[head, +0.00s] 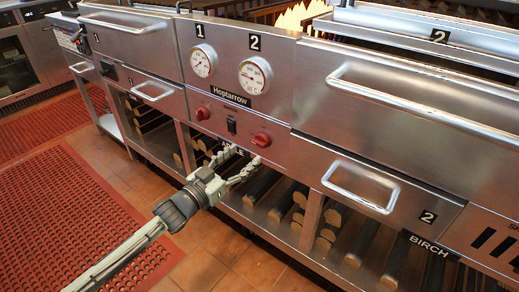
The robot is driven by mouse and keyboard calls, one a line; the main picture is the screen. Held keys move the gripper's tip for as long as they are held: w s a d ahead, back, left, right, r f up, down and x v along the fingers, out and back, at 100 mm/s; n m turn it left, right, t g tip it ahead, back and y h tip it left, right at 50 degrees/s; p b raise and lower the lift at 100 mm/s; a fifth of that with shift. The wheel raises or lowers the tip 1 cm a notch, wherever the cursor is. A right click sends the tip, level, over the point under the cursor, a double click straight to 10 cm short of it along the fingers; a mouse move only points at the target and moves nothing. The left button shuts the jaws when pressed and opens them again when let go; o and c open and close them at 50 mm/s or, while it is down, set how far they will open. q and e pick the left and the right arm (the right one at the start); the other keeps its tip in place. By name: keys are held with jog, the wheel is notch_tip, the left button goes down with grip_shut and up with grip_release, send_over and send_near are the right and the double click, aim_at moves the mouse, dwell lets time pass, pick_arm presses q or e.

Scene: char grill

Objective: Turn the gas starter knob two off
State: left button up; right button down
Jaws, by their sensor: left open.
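The grill's steel front has two red knobs on the panel under its gauges. The right red knob (262,139) sits below the gauge marked 2 (255,75). The left red knob (202,113) sits below the gauge marked 1 (203,60). My left gripper (242,156) is open, with its fingers pointing up toward the panel's lower edge. Its right fingertip shows just below the right knob; I cannot tell whether they touch. Nothing shows between the fingers. My right gripper is out of view.
A black switch (232,125) sits between the knobs. A drawer handle (360,187) sticks out to the right, and another handle (152,90) to the left. Split logs (283,205) lie on the shelf below. Flames (297,17) rise at the top. Red mats (85,215) cover the floor at left.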

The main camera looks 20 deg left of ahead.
aim_at(257, 144)
pick_arm(q)
jog(key=x, duration=0.6)
jog(key=shift+w, duration=0.25)
jog(key=shift+w+d, duration=0.15)
jog(key=shift+w, duration=0.25)
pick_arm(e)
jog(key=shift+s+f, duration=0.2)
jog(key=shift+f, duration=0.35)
pick_arm(q)
jog(key=shift+c, duration=0.3)
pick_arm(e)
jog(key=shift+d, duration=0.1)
pick_arm(q)
jog(key=c, duration=1.1)
